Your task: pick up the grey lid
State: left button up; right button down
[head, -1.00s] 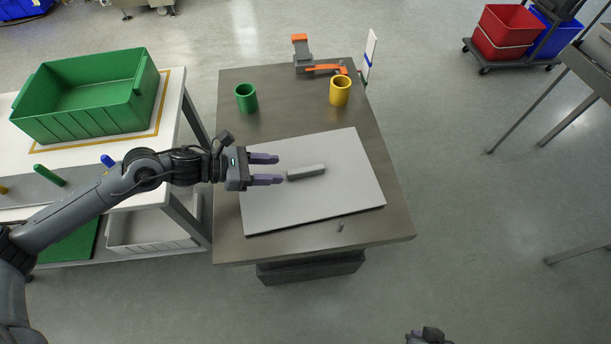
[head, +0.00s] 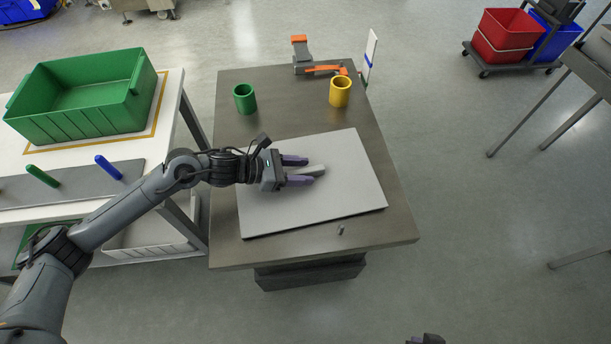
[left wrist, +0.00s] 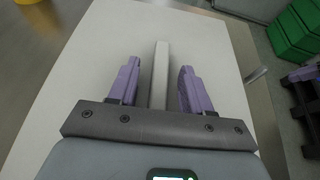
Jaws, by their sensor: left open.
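A long, narrow grey bar, which I take for the grey lid (head: 316,170), lies on the pale board (head: 350,195) on the table. It also shows in the left wrist view (left wrist: 160,75), running lengthwise between the fingers. My left gripper (head: 309,171) is open, with one purple finger on each side of the bar. In the left wrist view (left wrist: 158,68) there is a gap between each finger and the bar. The bar's near end is hidden by the gripper. Of my right arm only a dark bit shows at the bottom edge.
A small grey cylinder (head: 341,230) stands on the table by the board's front edge. A green cup (head: 245,98), a yellow cup (head: 340,91) and an orange-and-grey device (head: 304,55) are at the back. A green bin (head: 90,122) is on the left table.

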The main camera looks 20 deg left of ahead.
pick_arm(q)
jog(key=shift+c, duration=0.5)
grip_shut()
